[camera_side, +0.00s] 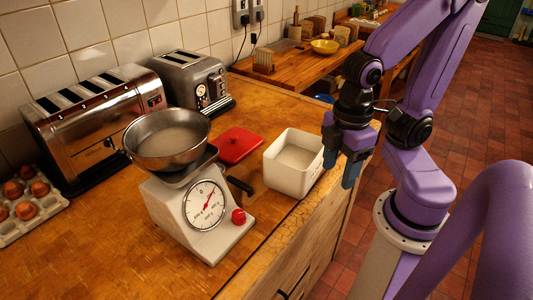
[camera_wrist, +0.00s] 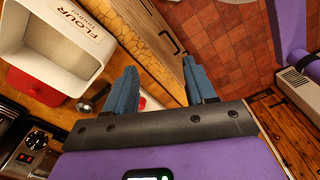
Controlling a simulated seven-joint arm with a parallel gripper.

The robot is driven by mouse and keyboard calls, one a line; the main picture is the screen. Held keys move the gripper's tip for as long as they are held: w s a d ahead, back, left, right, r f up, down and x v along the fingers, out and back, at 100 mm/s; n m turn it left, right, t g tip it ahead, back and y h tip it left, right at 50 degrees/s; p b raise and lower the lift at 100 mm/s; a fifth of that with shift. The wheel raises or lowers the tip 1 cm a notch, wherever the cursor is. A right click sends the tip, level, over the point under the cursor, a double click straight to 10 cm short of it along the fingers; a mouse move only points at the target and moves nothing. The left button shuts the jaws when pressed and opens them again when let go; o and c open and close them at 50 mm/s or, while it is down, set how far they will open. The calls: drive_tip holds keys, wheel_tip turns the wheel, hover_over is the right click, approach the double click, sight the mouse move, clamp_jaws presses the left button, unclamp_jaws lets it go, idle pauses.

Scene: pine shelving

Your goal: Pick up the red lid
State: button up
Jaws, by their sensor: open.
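The red lid (camera_side: 238,146) lies flat on the wooden counter, behind the scale and left of the white container. It has a small knob on top. In the wrist view the red lid (camera_wrist: 35,87) shows at the left, partly hidden by the container. My gripper (camera_side: 341,165) is at the counter's front edge, to the right of the container and apart from the lid. In the wrist view its two blue fingers (camera_wrist: 160,78) are spread with nothing between them.
The white container (camera_side: 288,184), lettered FLOUR in the wrist view (camera_wrist: 92,45), stands open between my gripper and the lid. A scale (camera_side: 170,205) with a metal bowl (camera_side: 168,150) stands left. Two toasters (camera_side: 100,130) stand behind. A dark handle (camera_side: 240,186) lies near the scale.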

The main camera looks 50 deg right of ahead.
drive_tip(key=w+a+r+m, duration=0.2)
drive_tip(key=w+a+m, duration=0.2)
drive_tip(key=w+m, duration=0.5)
drive_tip(key=m+h, duration=0.2)
drive_tip(key=m, duration=1.7)
hover_over(234, 136)
drive_tip(key=f, duration=1)
drive_tip(key=shift+w+a+f, duration=0.2)
drive_tip(key=shift+a, duration=0.2)
drive_tip(key=shift+s+d+f, duration=0.1)
drive_tip(key=shift+f, duration=1.25)
drive_tip(key=shift+s+d+f, duration=0.1)
drive_tip(key=shift+f, duration=1.25)
clamp_jaws()
